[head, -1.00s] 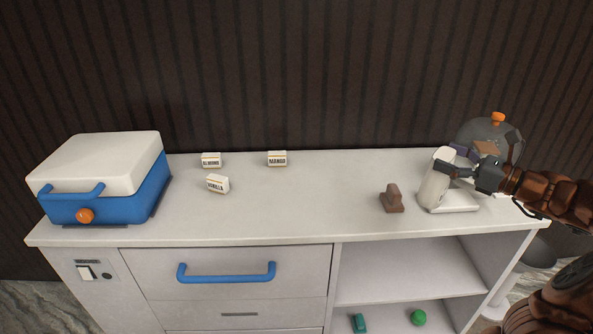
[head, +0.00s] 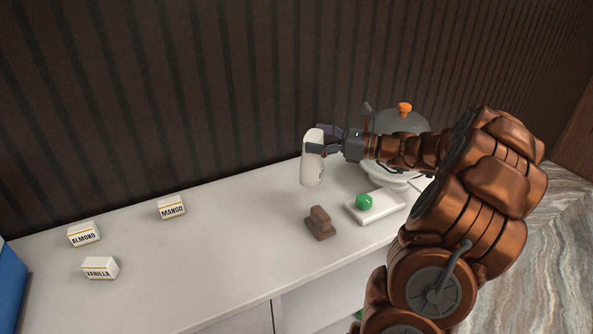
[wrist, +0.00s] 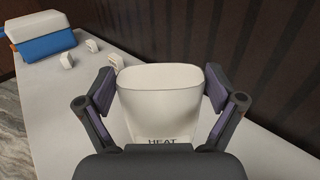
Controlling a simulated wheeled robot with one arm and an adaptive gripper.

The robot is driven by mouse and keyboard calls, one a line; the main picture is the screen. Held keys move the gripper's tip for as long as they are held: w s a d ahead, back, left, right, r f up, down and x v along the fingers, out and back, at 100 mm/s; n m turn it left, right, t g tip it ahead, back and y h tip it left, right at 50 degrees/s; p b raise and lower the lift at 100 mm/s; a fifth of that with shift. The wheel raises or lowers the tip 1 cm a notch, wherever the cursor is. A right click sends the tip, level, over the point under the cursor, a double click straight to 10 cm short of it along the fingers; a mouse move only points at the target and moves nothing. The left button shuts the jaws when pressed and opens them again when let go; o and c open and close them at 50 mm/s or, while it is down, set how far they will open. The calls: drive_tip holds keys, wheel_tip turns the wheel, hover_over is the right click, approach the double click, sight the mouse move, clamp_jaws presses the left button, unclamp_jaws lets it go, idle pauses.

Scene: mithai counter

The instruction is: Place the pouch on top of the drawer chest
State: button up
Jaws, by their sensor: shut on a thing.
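My gripper (head: 322,147) is shut on a white pouch (head: 311,165), its fingers on either side near the top. The pouch hangs upright above the counter, apart from it. In the wrist view the pouch (wrist: 160,100) fills the space between the fingers of my gripper (wrist: 160,90); the word HEAT shows on it, partly cut off by the gripper body. The white counter (head: 220,230) runs below; its front is mostly out of view. I see no separate drawer chest.
A brown stepped block (head: 320,224) and a white tray (head: 386,206) with a green ball (head: 364,202) stand near the pouch. A grey domed pot (head: 402,122) is behind my arm. Small ALMOND (head: 84,234), VANILLA (head: 100,268) and MANGO (head: 171,207) boxes stand left. The counter's middle is clear.

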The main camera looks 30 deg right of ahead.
sight(323, 164)
drive_tip(key=shift+s+f+p, duration=0.1)
drive_tip(key=shift+f+p, duration=0.25)
drive_tip(key=shift+f, duration=3.6)
drive_tip(key=o, duration=0.6)
drive_tip(key=shift+c, duration=0.2)
drive_tip(key=b+v, duration=0.2)
drive_tip(key=v, duration=1)
